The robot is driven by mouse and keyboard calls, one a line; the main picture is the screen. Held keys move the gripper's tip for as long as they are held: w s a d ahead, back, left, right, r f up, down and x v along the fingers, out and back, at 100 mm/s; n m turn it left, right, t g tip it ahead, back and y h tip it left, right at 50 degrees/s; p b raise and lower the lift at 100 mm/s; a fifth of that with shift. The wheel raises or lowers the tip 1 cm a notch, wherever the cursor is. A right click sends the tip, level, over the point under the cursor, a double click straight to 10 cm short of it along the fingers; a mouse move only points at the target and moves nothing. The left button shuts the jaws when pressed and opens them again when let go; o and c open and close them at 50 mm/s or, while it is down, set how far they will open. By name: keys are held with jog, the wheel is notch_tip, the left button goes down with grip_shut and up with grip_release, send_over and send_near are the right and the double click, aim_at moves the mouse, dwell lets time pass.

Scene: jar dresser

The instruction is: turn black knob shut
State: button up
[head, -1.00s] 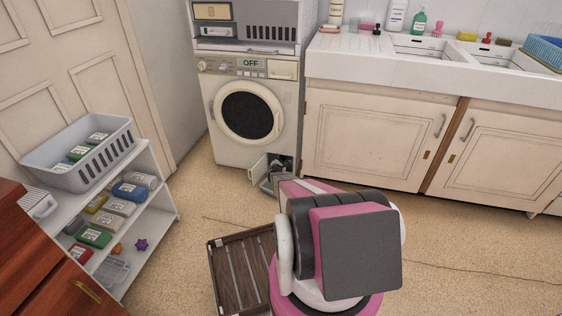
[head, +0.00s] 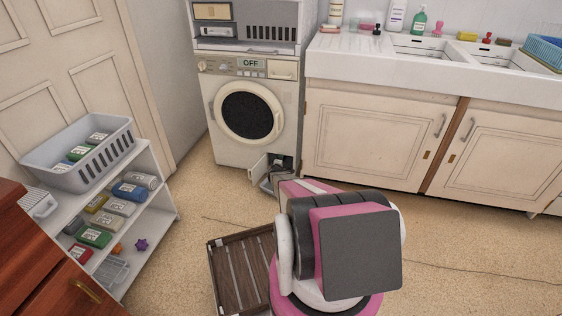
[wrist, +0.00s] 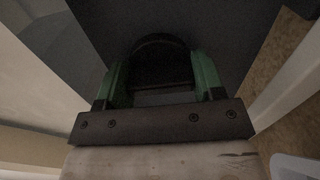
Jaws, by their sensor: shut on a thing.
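The black knob (wrist: 160,62) shows in the wrist view as a dark rounded shape between the green fingers of my gripper (wrist: 161,78). My gripper is shut on it, with a finger on either side. The front of the knob is dim and its turn angle cannot be told. In the head view, the white washing machine (head: 222,155) has a small flap (head: 258,167) standing open low at its right. My gripper reaches into that low opening, and my arm hides most of it and the knob.
A slatted wooden crate (head: 228,262) lies on the floor beside my arm. A white shelf (head: 160,205) with several packages stands at left, a grey basket (head: 60,178) on top. Sink cabinets (head: 365,140) stand at right. The washing machine's display reads OFF.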

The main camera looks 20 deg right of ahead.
jog(key=shift+m, duration=0.3)
jog(key=o, duration=0.9)
jog(key=shift+c, duration=0.2)
jog(key=shift+s, duration=0.1)
jog(key=v, duration=1)
jog(key=shift+s+a, duration=0.25)
